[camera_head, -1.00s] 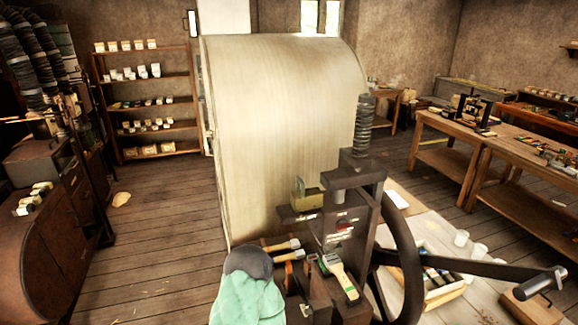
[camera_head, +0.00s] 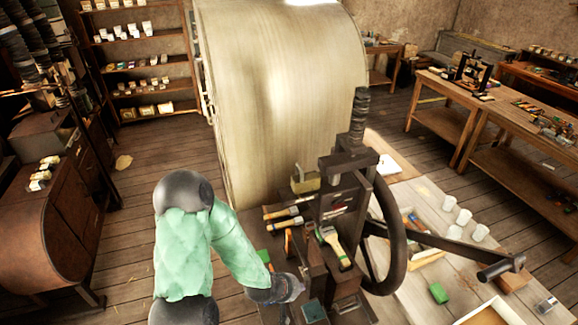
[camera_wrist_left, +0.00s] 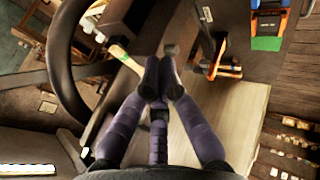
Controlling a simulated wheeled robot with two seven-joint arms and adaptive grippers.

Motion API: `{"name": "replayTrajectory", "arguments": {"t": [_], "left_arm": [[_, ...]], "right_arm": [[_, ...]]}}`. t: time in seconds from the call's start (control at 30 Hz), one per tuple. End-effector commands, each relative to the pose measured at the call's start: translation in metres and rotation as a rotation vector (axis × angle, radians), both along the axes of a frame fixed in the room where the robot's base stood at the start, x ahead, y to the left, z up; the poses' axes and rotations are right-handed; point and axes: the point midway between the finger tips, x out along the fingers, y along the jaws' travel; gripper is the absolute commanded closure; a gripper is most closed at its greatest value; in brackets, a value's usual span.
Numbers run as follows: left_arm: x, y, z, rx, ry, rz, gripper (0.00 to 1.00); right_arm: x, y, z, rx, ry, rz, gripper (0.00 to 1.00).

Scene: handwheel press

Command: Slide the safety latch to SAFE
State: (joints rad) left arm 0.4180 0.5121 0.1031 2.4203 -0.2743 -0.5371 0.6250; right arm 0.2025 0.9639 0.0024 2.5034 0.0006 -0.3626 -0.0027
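The dark handwheel press (camera_head: 345,172) stands at the centre right of the head view, with its spoked wheel (camera_head: 396,235) on the right side. Small labels show on its front block, but I cannot clearly make out the safety latch. In the wrist view, a dark block with pale marks (camera_wrist_left: 97,22) shows at upper left. My left gripper (camera_head: 290,290) is low in front of the press, left of its base. In the wrist view its fingertips (camera_wrist_left: 160,80) are together with nothing visible between them. My right gripper is not in view.
A green-banded brush (camera_head: 333,246) rests on the press front, with wooden-handled tools (camera_head: 285,218) to its left. A long crank handle (camera_head: 497,268) reaches out to the right.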

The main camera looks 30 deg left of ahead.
Motion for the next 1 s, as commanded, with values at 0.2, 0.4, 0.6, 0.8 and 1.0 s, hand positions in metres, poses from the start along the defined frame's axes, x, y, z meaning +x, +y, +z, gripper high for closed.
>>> {"name": "replayTrajectory", "arguments": {"t": [0.2,0.4,0.6,0.8,1.0], "left_arm": [[0.038,0.052,0.076,-0.052,-0.195,0.185,1.00],[0.055,0.093,0.149,-0.120,-0.370,0.320,1.00],[0.059,0.128,0.226,-0.198,-0.543,0.417,1.00],[0.053,0.148,0.288,-0.272,-0.676,0.468,1.00],[0.047,0.155,0.318,-0.314,-0.739,0.485,1.00]], "right_arm": [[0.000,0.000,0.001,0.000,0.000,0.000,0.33],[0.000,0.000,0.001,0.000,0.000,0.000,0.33],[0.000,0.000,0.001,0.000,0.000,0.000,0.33],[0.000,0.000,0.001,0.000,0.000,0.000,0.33],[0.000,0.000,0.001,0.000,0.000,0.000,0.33]]}}
